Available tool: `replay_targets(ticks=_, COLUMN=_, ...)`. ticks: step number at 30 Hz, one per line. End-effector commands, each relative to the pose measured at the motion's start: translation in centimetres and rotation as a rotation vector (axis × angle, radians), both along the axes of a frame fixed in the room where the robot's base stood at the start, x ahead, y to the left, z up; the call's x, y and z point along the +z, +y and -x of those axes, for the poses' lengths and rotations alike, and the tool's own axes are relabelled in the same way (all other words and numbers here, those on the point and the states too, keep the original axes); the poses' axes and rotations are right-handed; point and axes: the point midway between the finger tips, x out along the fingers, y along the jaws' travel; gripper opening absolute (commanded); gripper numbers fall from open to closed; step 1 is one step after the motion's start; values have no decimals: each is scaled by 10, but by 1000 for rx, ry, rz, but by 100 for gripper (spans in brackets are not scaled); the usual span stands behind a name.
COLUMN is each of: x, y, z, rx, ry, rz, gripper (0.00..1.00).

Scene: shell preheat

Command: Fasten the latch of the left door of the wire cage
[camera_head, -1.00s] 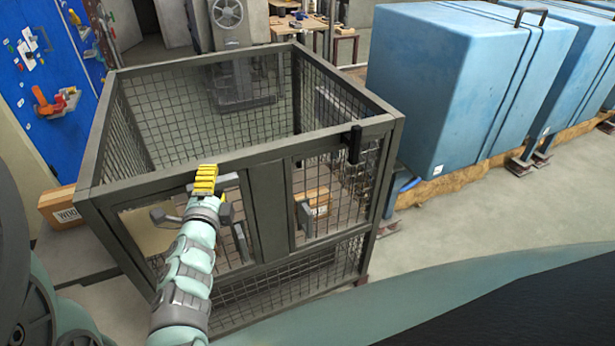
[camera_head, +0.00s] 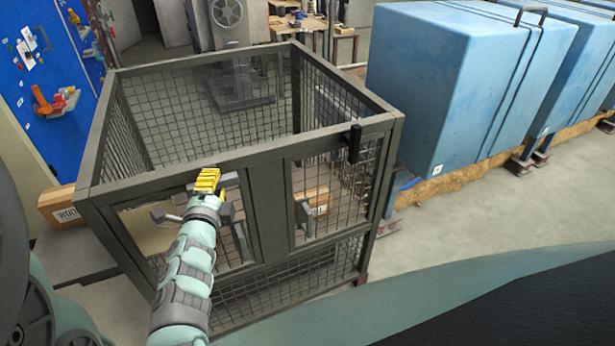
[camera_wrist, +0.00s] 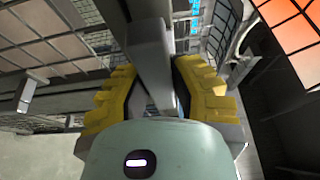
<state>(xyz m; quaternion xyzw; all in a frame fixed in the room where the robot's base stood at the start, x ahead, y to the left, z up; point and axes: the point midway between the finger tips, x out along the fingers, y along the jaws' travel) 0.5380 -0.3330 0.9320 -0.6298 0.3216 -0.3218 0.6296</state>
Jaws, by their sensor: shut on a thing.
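The dark wire cage (camera_head: 240,156) stands in front of me, with two doors on its front side. The left door (camera_head: 249,220) is partly hidden by my arm. My gripper (camera_head: 207,179) is at the upper part of the left door, just below the top front rail. In the wrist view its yellow fingers (camera_wrist: 160,95) are shut on a grey bar (camera_wrist: 150,55), which looks like the left door's latch. In the head view my gripper hides most of that latch, so its exact angle cannot be told.
A black latch piece (camera_head: 355,143) sits at the upper right of the cage front. A cardboard box (camera_head: 316,202) shows through the right door. Another box (camera_head: 62,205) is left of the cage. Large blue blocks (camera_head: 465,90) stand at the right. Floor at the right front is clear.

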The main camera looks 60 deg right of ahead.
Motion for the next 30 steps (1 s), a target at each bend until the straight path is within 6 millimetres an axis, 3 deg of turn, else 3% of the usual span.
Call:
replay_targets(ticks=14, x=-5, y=1, z=-2, rx=7, ry=59, rz=87, gripper=0)
replay_targets(ticks=30, x=-7, y=1, z=-2, rx=9, ry=313, rz=495, gripper=0)
